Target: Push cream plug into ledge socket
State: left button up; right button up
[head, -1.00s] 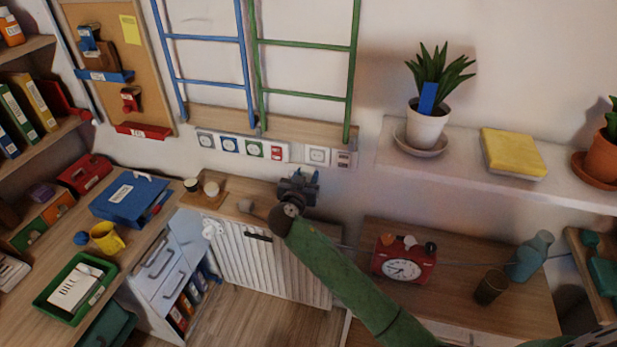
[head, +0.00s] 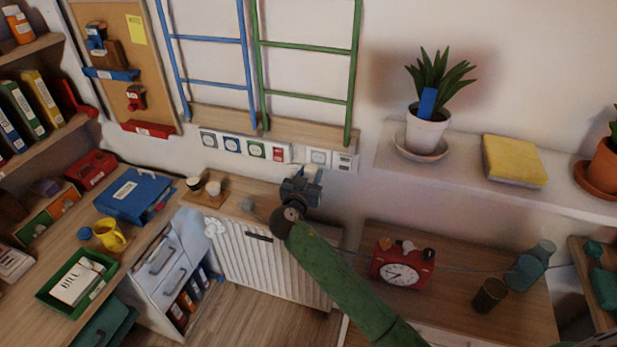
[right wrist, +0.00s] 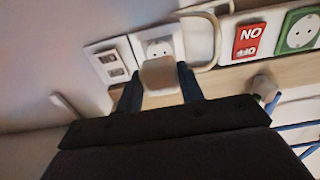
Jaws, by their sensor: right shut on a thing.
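The cream plug (right wrist: 160,76) shows in the right wrist view between the two blue fingers of my right gripper (right wrist: 160,92), which is shut on it. The plug is in front of the white ledge socket (right wrist: 158,46) and overlaps its edge. I cannot tell whether the plug touches the socket; its prongs are hidden. In the head view my right gripper (head: 302,176) is just below the socket (head: 319,157), and the plug is too small to make out. My left gripper is not in view.
The green ladder (head: 350,100) stands just above the strip. A potted plant (head: 428,125) is at the right.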

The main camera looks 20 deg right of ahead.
aim_at(314, 166)
jog(key=shift+x, duration=0.8)
jog(key=shift+w+d+p, duration=0.2)
jog(key=shift+w+p, duration=0.1)
jog(key=shift+w+d, duration=0.15)
jog(key=shift+w, duration=0.1)
jog(key=shift+w+d, duration=0.25)
jog(key=shift+w, duration=0.1)
jog(key=shift+w+d, duration=0.15)
jog(key=shift+w, duration=0.05)
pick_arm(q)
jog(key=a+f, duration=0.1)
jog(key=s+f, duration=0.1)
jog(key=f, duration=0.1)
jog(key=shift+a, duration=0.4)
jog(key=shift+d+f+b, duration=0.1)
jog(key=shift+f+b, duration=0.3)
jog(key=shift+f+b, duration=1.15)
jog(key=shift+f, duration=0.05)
